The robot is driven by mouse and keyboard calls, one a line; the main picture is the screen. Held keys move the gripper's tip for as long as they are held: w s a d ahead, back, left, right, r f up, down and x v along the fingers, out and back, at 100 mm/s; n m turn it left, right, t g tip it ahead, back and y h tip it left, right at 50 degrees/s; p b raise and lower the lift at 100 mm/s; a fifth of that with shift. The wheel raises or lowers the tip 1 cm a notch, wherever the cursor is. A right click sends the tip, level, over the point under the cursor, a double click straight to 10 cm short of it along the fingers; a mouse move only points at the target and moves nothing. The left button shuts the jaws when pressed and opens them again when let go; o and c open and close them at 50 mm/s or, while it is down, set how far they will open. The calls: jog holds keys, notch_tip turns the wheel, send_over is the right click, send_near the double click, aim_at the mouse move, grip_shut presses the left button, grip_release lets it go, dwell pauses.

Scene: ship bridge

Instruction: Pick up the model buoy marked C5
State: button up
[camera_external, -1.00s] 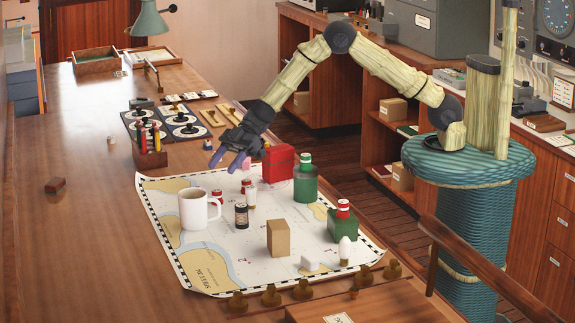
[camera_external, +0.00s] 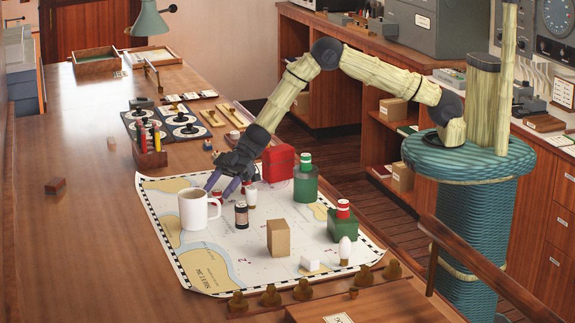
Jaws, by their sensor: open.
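Model buoys stand on the chart (camera_external: 215,262). One has a green drum-like body (camera_external: 305,188) with a green and white top. Another has a squarer green body (camera_external: 342,228) with a red and white top. A red blocky one (camera_external: 278,163) stands behind. No C5 marking is legible, so I cannot tell which buoy bears it. My gripper (camera_external: 221,191) is open, pointing down above the chart's back left, between the white mug and the red block. Its fingers partly hide small items there; I cannot tell whether it touches any.
A white mug (camera_external: 194,208), a dark-banded jar (camera_external: 241,215), a tan block (camera_external: 278,238), a white bulb-like piece (camera_external: 345,250) and a small white block (camera_external: 310,263) crowd the chart. A pencil holder (camera_external: 150,157) stands behind. The table's left side is mostly clear.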

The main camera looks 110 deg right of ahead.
dwell(0.5)
jog(key=c, duration=1)
notch_tip(320, 180, up, 10)
jog(key=shift+r+b, duration=0.1)
jog(key=shift+b, duration=0.5)
